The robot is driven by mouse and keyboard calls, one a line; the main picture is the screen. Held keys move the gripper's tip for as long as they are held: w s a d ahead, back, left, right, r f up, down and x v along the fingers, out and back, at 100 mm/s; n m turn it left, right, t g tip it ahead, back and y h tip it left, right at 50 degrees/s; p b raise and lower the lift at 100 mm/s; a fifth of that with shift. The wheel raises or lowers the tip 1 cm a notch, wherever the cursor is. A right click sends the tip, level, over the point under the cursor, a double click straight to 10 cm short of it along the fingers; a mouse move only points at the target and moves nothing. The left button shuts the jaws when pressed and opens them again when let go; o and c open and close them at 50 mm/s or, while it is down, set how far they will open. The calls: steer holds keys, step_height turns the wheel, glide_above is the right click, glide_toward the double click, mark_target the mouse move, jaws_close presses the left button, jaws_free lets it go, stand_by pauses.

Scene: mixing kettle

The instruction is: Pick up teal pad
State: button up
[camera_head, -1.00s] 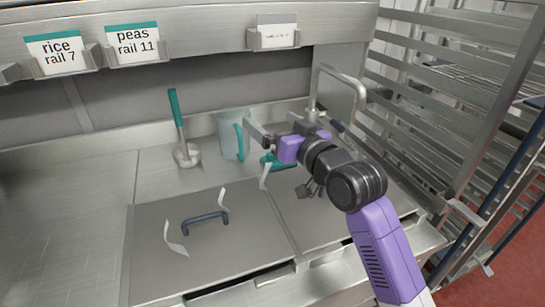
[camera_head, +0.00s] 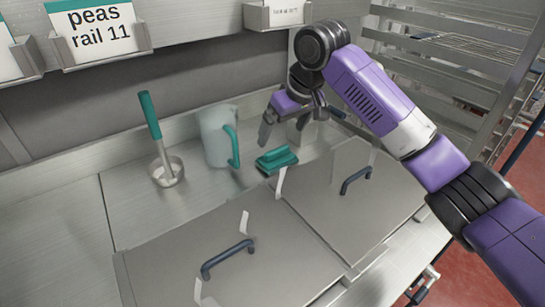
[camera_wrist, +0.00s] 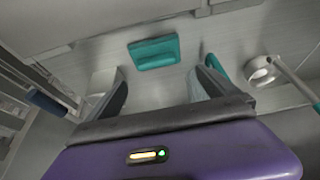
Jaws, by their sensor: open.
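The teal pad (camera_head: 275,160) lies on the steel counter, at the back edge of the lids, just right of the clear jug. In the wrist view the teal pad (camera_wrist: 154,52) is beyond the fingertips, between them and in full view. My gripper (camera_head: 284,127) is above and behind the pad in the head view, pointing down, apart from it. In the wrist view my gripper (camera_wrist: 160,84) has its two fingers wide apart with nothing between them.
A clear jug with teal handle (camera_head: 217,137) stands left of the pad. A teal-handled ladle (camera_head: 158,140) stands farther left. Two steel lids with dark handles (camera_head: 228,258) lie in front. A shelf with labels (camera_head: 98,35) hangs above; a rack (camera_head: 460,75) stands at right.

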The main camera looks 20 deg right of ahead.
mark_target(278, 149)
steer(key=x, duration=0.8)
steer(key=shift+s+d, duration=0.15)
steer(key=shift+d, duration=0.2)
steer(key=shift+c, duration=0.2)
steer(key=c, duration=1.4)
